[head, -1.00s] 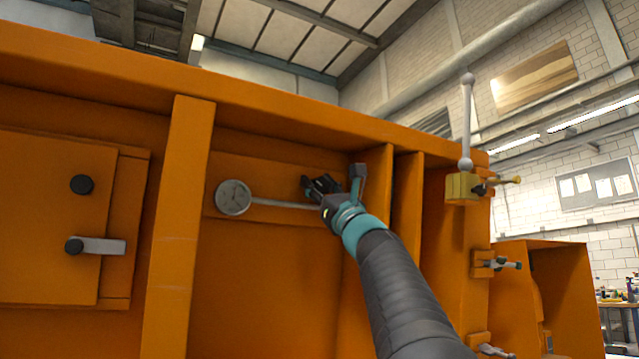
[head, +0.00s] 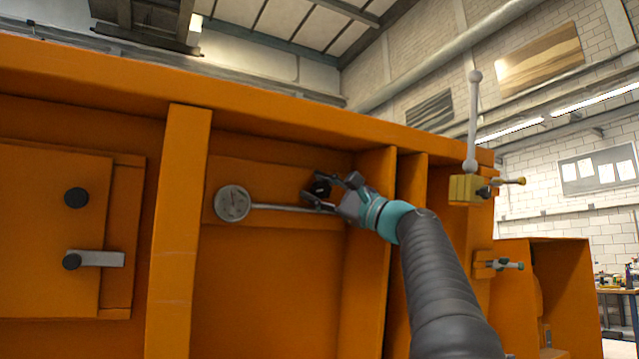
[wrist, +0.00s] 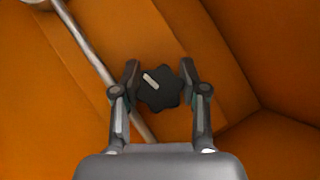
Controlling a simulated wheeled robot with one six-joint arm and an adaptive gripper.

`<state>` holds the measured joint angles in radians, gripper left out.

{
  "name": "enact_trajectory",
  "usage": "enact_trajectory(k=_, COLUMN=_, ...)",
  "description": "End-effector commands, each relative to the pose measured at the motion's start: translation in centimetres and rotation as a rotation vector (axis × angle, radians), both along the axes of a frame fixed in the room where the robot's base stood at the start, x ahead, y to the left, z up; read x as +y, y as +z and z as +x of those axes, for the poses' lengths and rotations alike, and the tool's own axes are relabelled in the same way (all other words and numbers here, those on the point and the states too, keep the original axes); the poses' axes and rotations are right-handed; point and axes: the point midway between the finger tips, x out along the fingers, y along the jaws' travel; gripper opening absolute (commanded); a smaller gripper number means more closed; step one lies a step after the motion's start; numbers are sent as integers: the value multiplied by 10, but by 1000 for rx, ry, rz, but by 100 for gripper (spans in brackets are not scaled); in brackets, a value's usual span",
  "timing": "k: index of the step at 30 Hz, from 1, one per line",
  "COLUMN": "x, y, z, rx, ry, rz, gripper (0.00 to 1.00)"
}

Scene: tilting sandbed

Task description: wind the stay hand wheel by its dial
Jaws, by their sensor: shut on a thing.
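The black lobed hand wheel (wrist: 158,90) with a pale pointer mark sits between my two fingers in the wrist view. My gripper (wrist: 160,76) is shut on it, one finger at each side. In the head view my gripper (head: 328,186) is at the orange panel and partly hides the wheel. The round grey dial (head: 232,203) is on the panel to the left of my gripper. Its face shows reddish marks, too small to read. A thin grey rod (head: 285,208) runs from the dial toward the wheel.
An orange upright rib (head: 375,205) stands just right of my gripper, and another (head: 178,220) left of the dial. A yellow block with a tall ball-ended lever (head: 472,120) is at the right corner. A latched door (head: 50,220) is at left.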

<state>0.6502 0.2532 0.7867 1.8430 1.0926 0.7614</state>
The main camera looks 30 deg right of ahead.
Motion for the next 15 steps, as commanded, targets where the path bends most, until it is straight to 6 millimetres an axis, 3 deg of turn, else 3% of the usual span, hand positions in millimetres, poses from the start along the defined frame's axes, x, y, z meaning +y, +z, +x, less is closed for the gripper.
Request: enact_trajectory(k=15, x=0, y=0, z=0, rx=-4, ry=-12, rz=-67, gripper=8)
